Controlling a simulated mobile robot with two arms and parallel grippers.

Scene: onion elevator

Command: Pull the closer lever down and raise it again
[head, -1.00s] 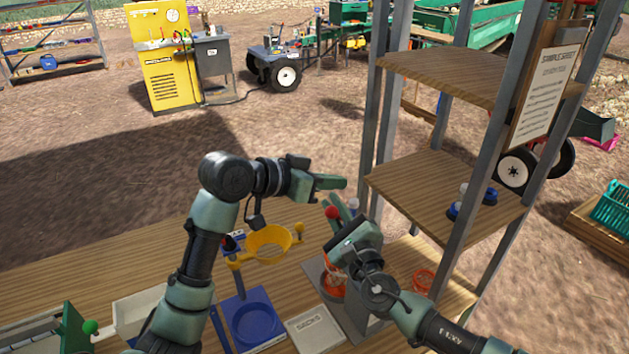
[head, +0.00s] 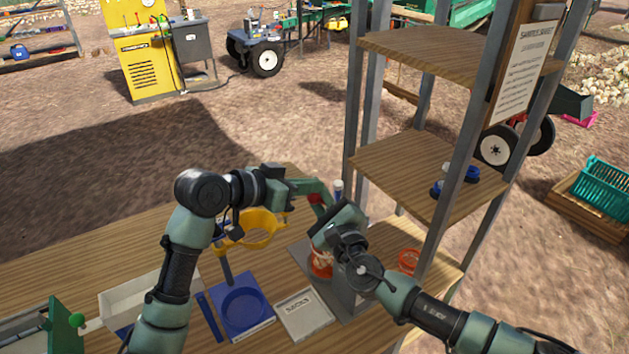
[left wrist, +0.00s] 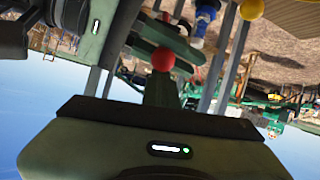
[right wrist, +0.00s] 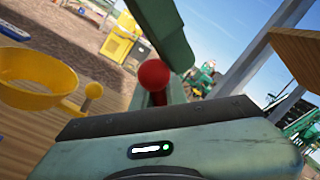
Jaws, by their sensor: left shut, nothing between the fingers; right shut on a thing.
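The lever's red knob shows in the right wrist view (right wrist: 153,74) just past the gripper, and in the left wrist view (left wrist: 163,60). In the head view the arms mostly cover it. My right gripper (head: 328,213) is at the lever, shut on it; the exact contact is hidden. My left gripper (head: 322,194) is shut and empty, with its tip right beside the right gripper and the red knob. Whether the left fingers touch the knob cannot be told. A yellow ring-shaped part (head: 254,230) with a yellow ball handle (right wrist: 93,90) stands to the left.
A blue tray (head: 242,312) and a pale labelled plate (head: 303,314) lie on the wooden table (head: 60,247). An orange-red ring (head: 409,262) lies to the right. A metal-post shelf (head: 418,175) rises at the right.

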